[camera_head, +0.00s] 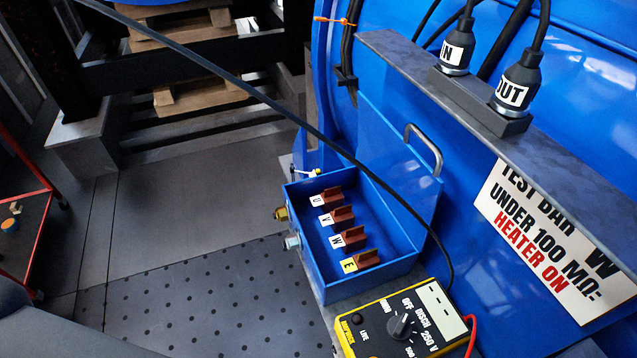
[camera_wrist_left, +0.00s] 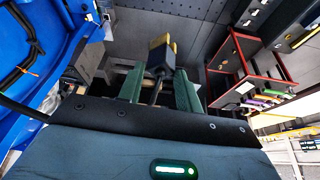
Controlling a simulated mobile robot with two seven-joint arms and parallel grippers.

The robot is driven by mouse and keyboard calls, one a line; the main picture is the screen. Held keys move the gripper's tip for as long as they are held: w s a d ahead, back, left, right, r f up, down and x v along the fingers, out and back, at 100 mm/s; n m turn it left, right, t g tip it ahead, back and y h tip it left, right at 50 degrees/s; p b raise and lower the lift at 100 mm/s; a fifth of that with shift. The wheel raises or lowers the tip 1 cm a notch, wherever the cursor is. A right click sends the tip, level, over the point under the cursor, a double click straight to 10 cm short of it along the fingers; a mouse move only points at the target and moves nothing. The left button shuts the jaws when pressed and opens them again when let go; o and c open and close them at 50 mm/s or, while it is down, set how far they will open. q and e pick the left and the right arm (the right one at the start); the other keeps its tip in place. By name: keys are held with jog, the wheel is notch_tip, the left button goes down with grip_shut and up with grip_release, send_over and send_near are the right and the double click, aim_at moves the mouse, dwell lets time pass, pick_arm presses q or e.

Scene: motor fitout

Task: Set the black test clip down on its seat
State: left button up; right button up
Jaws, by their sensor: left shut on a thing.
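In the left wrist view my left gripper (camera_wrist_left: 160,77) is shut on the black test clip (camera_wrist_left: 156,63), which sticks out past the green fingers and shows a yellow part at its far end. The clip is held in the air above the floor. In the head view neither gripper nor the clip shows. A black lead (camera_head: 330,143) runs there from the yellow and black tester (camera_head: 402,322) up to the top left. The open blue terminal box (camera_head: 365,281) holds brown terminals labelled U, V, W and E. I cannot tell which place is the clip's seat.
The box lid with its handle (camera_head: 426,150) stands open against the blue motor (camera_head: 465,185). IN and OUT plugs (camera_head: 516,85) sit on a ledge above. A red cart (camera_wrist_left: 247,70) stands apart on the right in the wrist view. The floor (camera_head: 200,240) left of the box is clear.

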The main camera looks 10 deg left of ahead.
pick_arm(q)
jog(key=w+f+m, duration=0.1)
jog(key=w+f, duration=0.5)
jog(key=f, duration=0.6)
jog(key=shift+w+a+f, duration=0.2)
jog(key=shift+w+a, duration=0.05)
jog(key=shift+a, duration=0.1)
jog(key=shift+w+f, duration=0.1)
jog(key=shift+f, duration=0.1)
jog(key=w+d+f+m+h, duration=0.1)
jog(key=w+d+f+m, duration=0.1)
jog(key=d, duration=0.6)
jog(key=w+d+f+m+h, duration=0.1)
jog(key=w+d+f+m, duration=0.2)
jog(key=d+f, duration=0.3)
jog(key=w+d+f+m+h, duration=0.1)
jog(key=w+d+f+m, duration=0.2)
jog(key=d, duration=0.8)
jog(key=shift+w+f+h, duration=0.3)
jog(key=shift+w+f, duration=0.15)
jog(key=shift+f, duration=0.3)
